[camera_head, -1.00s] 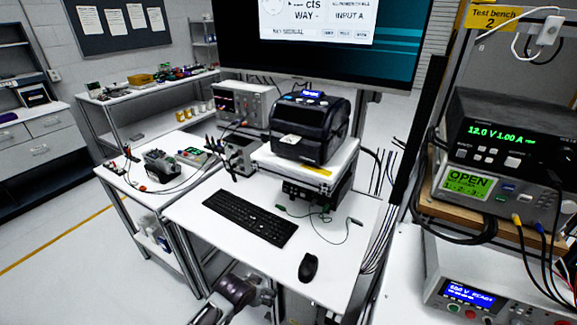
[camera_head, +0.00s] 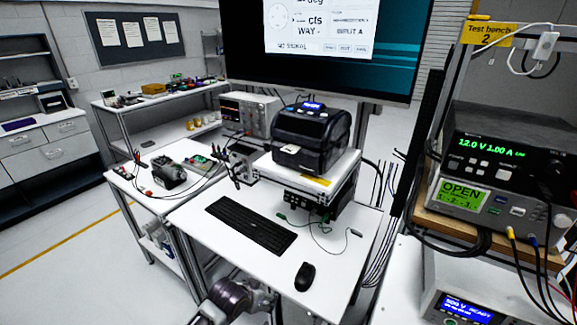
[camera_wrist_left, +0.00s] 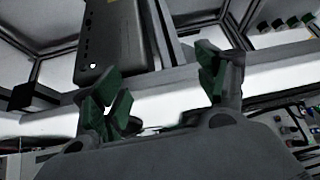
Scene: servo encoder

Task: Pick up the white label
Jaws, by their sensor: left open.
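The white label (camera_head: 288,149) is a small pale piece at the front slot of the black label printer (camera_head: 318,152), in the head view. The printer stands on a raised white platform at the back of the desk. My left gripper (camera_head: 262,304) is low in the head view, in front of the desk's near edge and well apart from the label. In the left wrist view the two green-padded fingers (camera_wrist_left: 163,88) are spread wide with nothing between them. I cannot make out the label in the left wrist view. My right gripper is not in view.
A keyboard (camera_head: 250,223) and a mouse (camera_head: 305,276) lie on the white desk (camera_head: 215,250). Thin cables run across its right part. A large monitor (camera_head: 330,40) hangs behind the printer. Stacked power supplies (camera_head: 500,160) stand at the right.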

